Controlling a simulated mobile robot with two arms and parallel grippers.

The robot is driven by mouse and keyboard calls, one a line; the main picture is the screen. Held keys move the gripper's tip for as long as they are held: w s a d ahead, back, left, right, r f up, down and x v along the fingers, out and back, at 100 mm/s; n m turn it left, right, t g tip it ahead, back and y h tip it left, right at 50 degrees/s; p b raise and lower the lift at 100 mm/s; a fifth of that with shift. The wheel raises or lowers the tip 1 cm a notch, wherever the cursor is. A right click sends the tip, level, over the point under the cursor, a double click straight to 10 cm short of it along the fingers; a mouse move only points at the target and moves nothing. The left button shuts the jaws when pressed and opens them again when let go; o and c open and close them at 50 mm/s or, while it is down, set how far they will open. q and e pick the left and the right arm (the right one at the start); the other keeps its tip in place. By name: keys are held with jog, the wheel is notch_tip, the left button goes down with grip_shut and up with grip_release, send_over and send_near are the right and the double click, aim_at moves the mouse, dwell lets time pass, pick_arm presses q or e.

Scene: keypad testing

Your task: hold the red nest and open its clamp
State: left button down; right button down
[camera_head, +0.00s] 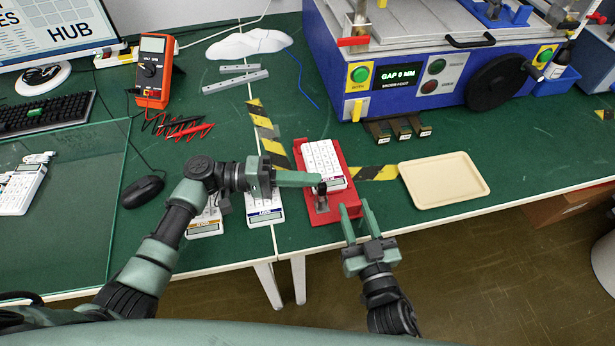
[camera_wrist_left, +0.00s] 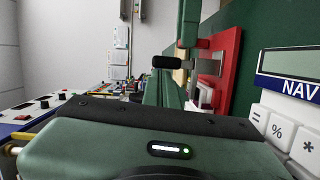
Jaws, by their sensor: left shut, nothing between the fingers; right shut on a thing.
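The red nest (camera_head: 353,207) lies on the green table near the front edge and holds a white keypad (camera_head: 322,158). Its clamp (camera_head: 321,203), with a dark-tipped lever, is at the nest's front left. My left gripper (camera_head: 320,180) is shut and empty, with its fingertips right by the clamp lever; whether they touch cannot be told. In the left wrist view the lever's black tip (camera_wrist_left: 166,62) shows by the fingers, with the red nest (camera_wrist_left: 228,75) behind. My right gripper (camera_head: 356,208) is shut on the nest's front right edge.
A blue-labelled keypad (camera_head: 264,206) and an orange-labelled keypad (camera_head: 205,222) lie left of the nest, under my left arm. A beige tray (camera_head: 444,180) lies to the right. A blue test machine (camera_head: 430,75) stands behind. A multimeter (camera_head: 154,70) and mouse (camera_head: 143,191) are at left.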

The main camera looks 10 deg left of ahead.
pick_arm(q)
jog(key=shift+s+m, duration=0.2)
jog(key=shift+m, duration=0.1)
jog(key=m, duration=0.1)
jog(key=s, duration=0.1)
jog(key=m, duration=0.1)
jog(key=shift+s+d+r+m+y, duration=0.15)
jog(key=shift+d+r+m+y, duration=0.15)
jog(key=shift+y, duration=0.1)
jog(key=m, duration=0.1)
jog(key=s+m+y, duration=0.1)
jog(key=m, duration=0.1)
jog(key=shift+s+d+f+t, duration=0.1)
jog(key=shift+s+d+t, duration=0.1)
jog(key=shift+s+t, duration=0.15)
jog(key=m, duration=0.1)
jog(key=s+m, duration=0.1)
jog(key=m+t, duration=0.1)
jog(key=shift+s+d+f+y, duration=0.2)
jog(key=shift+d+f+y, duration=0.05)
jog(key=shift+y, duration=0.05)
jog(key=shift+s+d+f+m+t, duration=0.15)
jog(key=shift+s+f+m+t, duration=0.3)
jog(key=shift+m, duration=0.65)
jog(key=shift+s+d+f, duration=0.1)
jog(key=shift+s+f, duration=0.05)
jog(key=shift+s, duration=0.1)
